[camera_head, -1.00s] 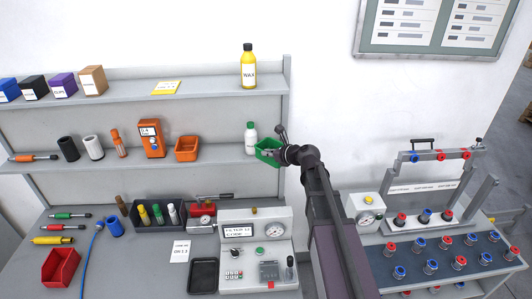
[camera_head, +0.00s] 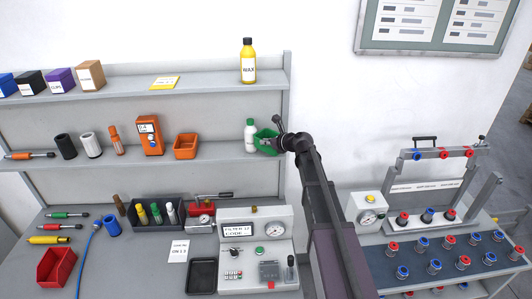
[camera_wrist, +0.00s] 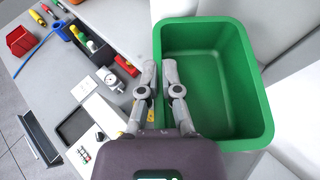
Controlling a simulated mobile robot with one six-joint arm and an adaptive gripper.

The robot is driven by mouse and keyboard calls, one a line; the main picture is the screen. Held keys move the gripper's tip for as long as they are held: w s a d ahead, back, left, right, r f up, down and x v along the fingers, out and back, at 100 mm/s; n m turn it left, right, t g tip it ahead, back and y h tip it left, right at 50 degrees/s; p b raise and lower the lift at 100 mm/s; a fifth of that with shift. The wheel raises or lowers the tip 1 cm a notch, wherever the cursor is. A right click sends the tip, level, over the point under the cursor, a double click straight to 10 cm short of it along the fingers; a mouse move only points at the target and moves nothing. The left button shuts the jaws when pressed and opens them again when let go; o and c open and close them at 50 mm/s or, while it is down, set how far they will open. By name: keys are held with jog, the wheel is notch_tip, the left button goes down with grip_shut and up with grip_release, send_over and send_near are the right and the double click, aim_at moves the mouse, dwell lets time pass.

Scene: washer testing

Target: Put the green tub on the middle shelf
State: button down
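The green tub (camera_head: 264,141) is at the right end of the middle shelf (camera_head: 215,154), just right of a white bottle with a green cap (camera_head: 250,135). I cannot tell whether its base touches the shelf. My gripper (camera_head: 279,141) holds it from the right. In the wrist view the tub (camera_wrist: 235,75) is empty and its mouth faces the camera. My gripper (camera_wrist: 160,80) has one finger inside the tub and one outside, shut on its wall.
An orange tub (camera_head: 186,146) and an orange device (camera_head: 150,135) stand further left on the middle shelf. A yellow wax bottle (camera_head: 248,63) stands on the upper shelf. A gauge panel (camera_head: 255,250) stands on the bench below. Between orange tub and white bottle the shelf is clear.

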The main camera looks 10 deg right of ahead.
aim_at(260, 149)
dwell(0.3)
notch_tip(260, 149, down, 4)
jog(key=b, duration=0.3)
jog(key=shift+r, duration=0.25)
jog(key=shift+w+f+b, duration=0.15)
jog(key=shift+f+b, duration=0.05)
jog(key=shift+b, duration=0.25)
jog(key=shift+f, duration=0.1)
jog(key=c, duration=0.8)
grip_release()
jog(key=shift+r, duration=0.2)
